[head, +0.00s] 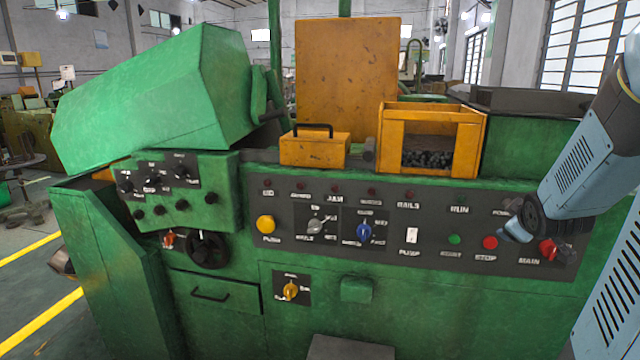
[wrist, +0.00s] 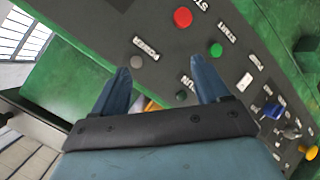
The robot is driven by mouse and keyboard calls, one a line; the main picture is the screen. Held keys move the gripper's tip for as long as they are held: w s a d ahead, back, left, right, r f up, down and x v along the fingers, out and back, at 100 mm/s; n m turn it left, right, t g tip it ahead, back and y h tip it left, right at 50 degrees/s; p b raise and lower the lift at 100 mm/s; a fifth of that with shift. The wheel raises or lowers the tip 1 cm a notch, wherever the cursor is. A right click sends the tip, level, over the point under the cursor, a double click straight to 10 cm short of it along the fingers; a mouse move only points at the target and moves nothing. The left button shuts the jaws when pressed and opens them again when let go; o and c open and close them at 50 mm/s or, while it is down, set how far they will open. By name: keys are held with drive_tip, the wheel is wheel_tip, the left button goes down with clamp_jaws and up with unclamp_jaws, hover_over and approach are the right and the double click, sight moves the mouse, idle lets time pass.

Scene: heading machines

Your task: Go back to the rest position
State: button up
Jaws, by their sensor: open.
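My gripper (head: 516,232) is at the right end of the green machine's control panel (head: 400,248) in the head view, close to the red main switch (head: 548,250). My blue-grey arm comes in from the right edge. In the wrist view my gripper (wrist: 165,88) has its two blue fingers apart with nothing between them. The red stop button (wrist: 183,17) and green start button (wrist: 216,50) lie beyond the fingers in that view. Whether a finger touches the panel cannot be told. The main switch is not visible in the wrist view.
An orange crate (head: 480,142) of dark small parts and an orange box (head: 315,152) with a black handle stand on the machine's ledge. A green slanted cover (head: 150,105) rises at the left. Open floor with yellow lines (head: 40,322) lies at the far left.

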drive_tip(key=s+a+r+m+g+y, duration=0.2)
drive_tip(key=s+a+r+m, duration=0.1)
drive_tip(key=s+a, duration=0.7)
drive_tip(key=s+a+r+m+g+y, duration=0.2)
drive_tip(key=s+a+r+m+g, duration=0.1)
drive_tip(key=s+a, duration=0.7)
drive_tip(key=shift+a+r, duration=0.5)
drive_tip(key=shift+a, duration=0.75)
